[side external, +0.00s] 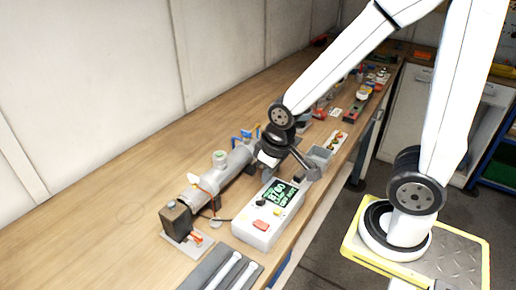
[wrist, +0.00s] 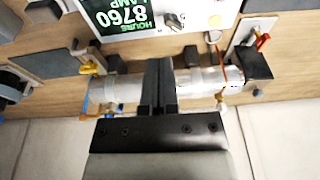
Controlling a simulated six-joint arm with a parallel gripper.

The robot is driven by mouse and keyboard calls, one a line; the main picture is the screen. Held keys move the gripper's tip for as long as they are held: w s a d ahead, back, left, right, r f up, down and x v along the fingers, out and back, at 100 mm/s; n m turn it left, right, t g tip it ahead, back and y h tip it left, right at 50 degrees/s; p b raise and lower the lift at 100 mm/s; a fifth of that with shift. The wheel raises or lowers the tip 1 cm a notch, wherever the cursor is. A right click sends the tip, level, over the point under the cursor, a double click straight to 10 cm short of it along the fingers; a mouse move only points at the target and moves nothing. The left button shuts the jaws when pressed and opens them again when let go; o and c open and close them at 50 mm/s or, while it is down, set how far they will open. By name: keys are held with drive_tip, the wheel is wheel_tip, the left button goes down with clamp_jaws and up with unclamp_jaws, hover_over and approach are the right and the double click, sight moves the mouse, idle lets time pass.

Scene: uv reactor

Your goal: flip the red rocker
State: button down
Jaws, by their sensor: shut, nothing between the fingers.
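The red rocker (side external: 260,225) sits on the top face of a white control box (side external: 250,237), below its lit display (side external: 281,192) in the side view. The box is partly in the wrist view, with its display (wrist: 122,14) upside down; I cannot make out the rocker there. My gripper (wrist: 158,62) is shut and empty. In the wrist view its fingers overlap the grey reactor tube (wrist: 120,88). In the side view my wrist is above the far end of the box, apart from the rocker; the fingertips are hard to make out.
The reactor tube (side external: 207,186) lies along the bench behind the box, with a dark end block (side external: 176,216) on it. A black knob (side external: 261,202) is near the rocker. A grey tray with white tubes (side external: 230,270) lies in front. Bare wood (side external: 110,200) extends left.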

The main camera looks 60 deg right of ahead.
wheel_tip(320, 180, up, 7)
drive_tip(key=g, duration=0.2)
hover_over(259, 222)
drive_tip(key=shift+r, duration=0.7)
drive_tip(key=shift+f, duration=0.15)
wheel_tip(259, 222, down, 12)
drive_tip(key=shift+f, duration=0.85)
drive_tip(key=shift+g, duration=0.3)
